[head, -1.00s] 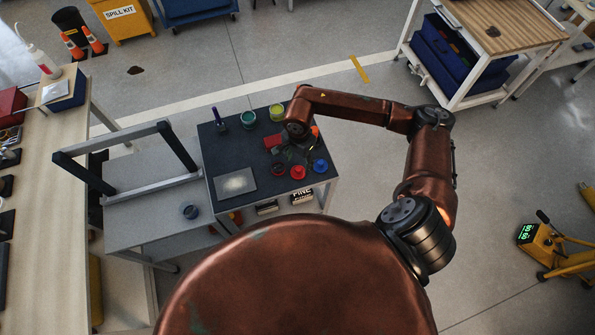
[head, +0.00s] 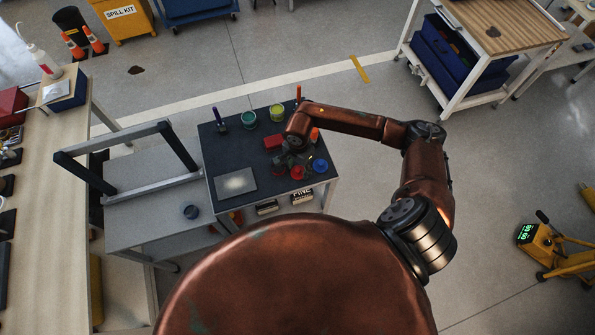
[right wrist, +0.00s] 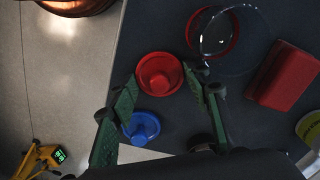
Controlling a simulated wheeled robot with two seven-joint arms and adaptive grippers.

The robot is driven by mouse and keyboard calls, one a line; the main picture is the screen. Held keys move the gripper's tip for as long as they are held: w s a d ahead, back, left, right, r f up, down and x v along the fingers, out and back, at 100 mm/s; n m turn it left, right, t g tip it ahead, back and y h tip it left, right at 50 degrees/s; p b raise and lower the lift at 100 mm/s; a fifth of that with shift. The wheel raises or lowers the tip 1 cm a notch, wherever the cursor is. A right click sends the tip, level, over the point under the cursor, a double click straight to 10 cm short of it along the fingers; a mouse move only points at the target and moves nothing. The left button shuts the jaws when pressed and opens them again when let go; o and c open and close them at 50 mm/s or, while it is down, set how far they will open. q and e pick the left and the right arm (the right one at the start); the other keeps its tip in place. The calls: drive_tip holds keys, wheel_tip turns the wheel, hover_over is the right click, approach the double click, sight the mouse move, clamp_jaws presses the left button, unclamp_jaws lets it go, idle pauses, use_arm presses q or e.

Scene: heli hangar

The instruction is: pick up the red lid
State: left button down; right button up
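The red lid (head: 297,173), round with a raised middle, lies on the dark top of a small table (head: 233,150) in the head view. In the right wrist view the red lid (right wrist: 160,75) shows just beyond and between the fingertips. My right gripper (right wrist: 160,87) is open with green finger pads, and nothing is held in it. In the head view my right gripper (head: 288,162) hangs over the table close to the lid. I cannot tell whether a finger touches the lid. My left gripper is not in view.
A blue lid (right wrist: 141,128) lies close to the red one. A clear round object (right wrist: 242,42) with a red ring and a red block (right wrist: 287,76) are nearby. Green (head: 248,119) and yellow (head: 277,113) jars stand at the back. A grey plate (head: 236,184) lies left.

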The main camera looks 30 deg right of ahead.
drive_tip(key=shift+c, duration=0.9)
drive_tip(key=shift+r, duration=0.15)
